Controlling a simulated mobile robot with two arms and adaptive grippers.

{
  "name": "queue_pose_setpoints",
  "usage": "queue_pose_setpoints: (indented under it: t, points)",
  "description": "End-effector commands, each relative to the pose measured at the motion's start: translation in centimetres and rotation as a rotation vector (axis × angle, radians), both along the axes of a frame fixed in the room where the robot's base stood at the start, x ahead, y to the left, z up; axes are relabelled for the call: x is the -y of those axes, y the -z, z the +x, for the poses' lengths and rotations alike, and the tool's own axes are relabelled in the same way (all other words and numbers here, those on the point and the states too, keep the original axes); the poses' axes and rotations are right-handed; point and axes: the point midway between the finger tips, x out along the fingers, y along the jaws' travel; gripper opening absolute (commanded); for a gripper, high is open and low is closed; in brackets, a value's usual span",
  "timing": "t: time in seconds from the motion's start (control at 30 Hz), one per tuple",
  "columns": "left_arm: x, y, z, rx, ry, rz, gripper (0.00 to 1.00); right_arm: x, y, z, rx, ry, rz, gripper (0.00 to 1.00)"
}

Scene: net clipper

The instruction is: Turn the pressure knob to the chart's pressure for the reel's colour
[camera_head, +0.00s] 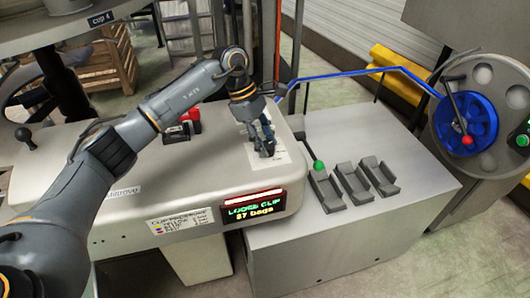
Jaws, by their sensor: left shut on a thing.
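My left gripper (265,148) points down over a white dial plate (284,157) on top of the grey machine. It is shut on the pressure knob there, which its fingers mostly hide; the knob's setting cannot be read. The pressure chart (180,221) is a white label on the machine's front, with small coloured rows too small to read surely. The reel (484,112) at the right is blue, and a blue strand (349,73) runs from it to the machine. My right gripper is not in view.
A display (252,203) reads "LOOSE CLIP" and "87 bags". A green-knobbed lever (318,165) stands by several grey trays (352,183) on the right box. A red and black item (191,121) sits on the machine behind my left arm. A wooden crate (103,68) is behind.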

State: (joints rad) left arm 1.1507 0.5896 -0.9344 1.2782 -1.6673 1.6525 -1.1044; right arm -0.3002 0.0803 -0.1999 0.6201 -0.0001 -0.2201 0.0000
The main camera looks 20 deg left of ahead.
Motion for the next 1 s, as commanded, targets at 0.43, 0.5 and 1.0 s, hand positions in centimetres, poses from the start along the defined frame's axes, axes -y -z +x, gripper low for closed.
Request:
queue_pose_setpoints:
  t: [0.43, 0.5, 1.0]
  points:
    - [0.1, 0.2, 0.3, -0.001, 0.399, 0.002, 0.06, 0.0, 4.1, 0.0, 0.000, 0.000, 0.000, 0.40]
    - [0.1, 0.2, 0.3, 0.000, 0.448, 0.002, 0.06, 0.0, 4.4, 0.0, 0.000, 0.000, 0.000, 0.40]
    - [0.1, 0.1, 0.4, 0.000, 0.638, 0.002, 0.06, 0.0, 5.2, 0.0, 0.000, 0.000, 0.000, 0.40]
